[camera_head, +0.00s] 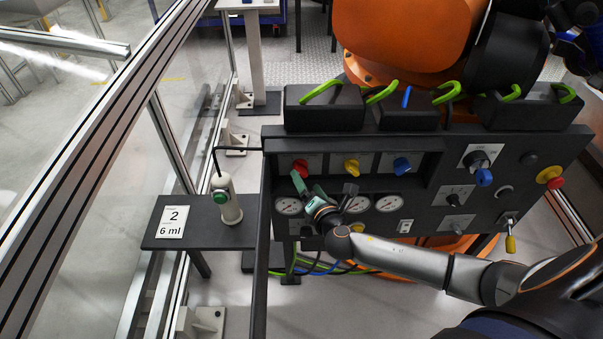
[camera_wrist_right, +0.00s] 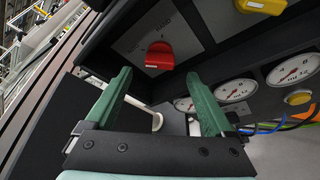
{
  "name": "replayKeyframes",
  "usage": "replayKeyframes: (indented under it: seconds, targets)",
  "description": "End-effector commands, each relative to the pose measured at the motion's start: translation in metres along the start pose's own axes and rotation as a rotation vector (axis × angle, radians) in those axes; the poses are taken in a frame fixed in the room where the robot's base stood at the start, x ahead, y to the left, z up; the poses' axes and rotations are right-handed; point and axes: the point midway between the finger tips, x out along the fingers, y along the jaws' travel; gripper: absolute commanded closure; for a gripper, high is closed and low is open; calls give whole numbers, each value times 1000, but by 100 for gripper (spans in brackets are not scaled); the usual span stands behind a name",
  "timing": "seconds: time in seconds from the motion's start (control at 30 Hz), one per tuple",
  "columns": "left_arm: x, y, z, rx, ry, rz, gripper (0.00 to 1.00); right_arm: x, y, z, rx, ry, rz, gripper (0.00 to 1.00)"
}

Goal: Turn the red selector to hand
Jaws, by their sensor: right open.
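The red selector (camera_head: 300,167) is the leftmost of three coloured selectors in the upper recess of the dark panel. In the right wrist view the red selector (camera_wrist_right: 160,56) sits on a grey label plate with small lettering, of which "HAND" can be made out at the upper right. Its exact pointing is hard to tell. My right gripper (camera_head: 309,187) is just below and in front of it, with green fingers. In the right wrist view my right gripper (camera_wrist_right: 158,76) is open and empty, its fingertips apart with the selector beyond them. My left gripper is not in view.
The yellow selector (camera_head: 351,167) and blue selector (camera_head: 402,166) are to the right. Round gauges (camera_head: 389,204) line the panel below. A white bottle-like device (camera_head: 225,200) and a "2 / 6 ml" card (camera_head: 173,221) are on the left shelf. An orange robot (camera_head: 400,35) stands behind.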

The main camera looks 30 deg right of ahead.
Motion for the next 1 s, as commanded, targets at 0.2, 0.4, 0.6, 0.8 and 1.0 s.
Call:
replayKeyframes:
  seconds: [0.2,0.4,0.6,0.8,1.0]
  targets:
    - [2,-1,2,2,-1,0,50,35,1,0,1,-1,1,12]
    - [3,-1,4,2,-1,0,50,51,0,-1,2,1,1,12]
    - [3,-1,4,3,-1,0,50,55,0,-1,2,2,0,12]
    - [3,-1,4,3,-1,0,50,55,0,-1,2,2,0,15]
    - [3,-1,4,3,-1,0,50,55,0,0,1,2,0,37]
